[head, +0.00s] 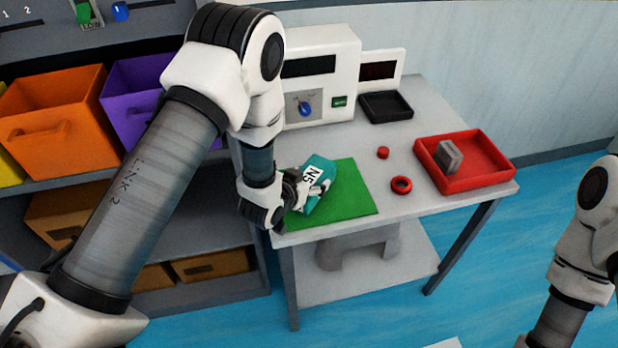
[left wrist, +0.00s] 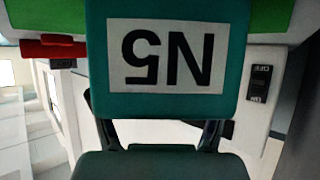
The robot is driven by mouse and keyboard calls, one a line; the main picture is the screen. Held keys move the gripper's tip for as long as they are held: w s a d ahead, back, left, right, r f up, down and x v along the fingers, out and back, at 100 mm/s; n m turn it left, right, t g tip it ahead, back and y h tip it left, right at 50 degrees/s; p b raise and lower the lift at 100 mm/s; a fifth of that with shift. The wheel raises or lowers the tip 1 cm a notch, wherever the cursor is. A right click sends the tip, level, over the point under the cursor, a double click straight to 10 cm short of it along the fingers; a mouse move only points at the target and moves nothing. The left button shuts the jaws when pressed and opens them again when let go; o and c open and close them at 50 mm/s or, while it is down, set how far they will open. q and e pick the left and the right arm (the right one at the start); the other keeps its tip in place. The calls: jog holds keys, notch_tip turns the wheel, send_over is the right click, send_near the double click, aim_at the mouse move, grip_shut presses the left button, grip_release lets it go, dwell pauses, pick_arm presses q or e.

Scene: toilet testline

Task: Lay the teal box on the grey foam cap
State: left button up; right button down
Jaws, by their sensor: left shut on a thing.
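The teal box (head: 321,164) has a white label reading N5. My left gripper (head: 312,190) is shut on it, over the green mat at the table's left end; I cannot tell whether the box touches the mat. In the left wrist view the box (left wrist: 234,70) fills the upper middle, its label upside down. A grey, notched block on the table's lower shelf looks like the grey foam cap (head: 360,247); the tabletop hides part of it. It is below and to the right of my left gripper. My right gripper is out of view; only its arm shows at the right edge.
The green mat (head: 352,199) lies on the grey table. A red tray (head: 487,157) holds a small grey block (head: 448,156). A red ring (head: 401,185), a red cap (head: 383,152), a black tray (head: 386,106) and a white instrument (head: 345,60) stand around. Bins fill the left shelves.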

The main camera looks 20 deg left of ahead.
pick_arm(q)
jog(key=shift+f, duration=0.1)
jog(key=o, duration=1.4)
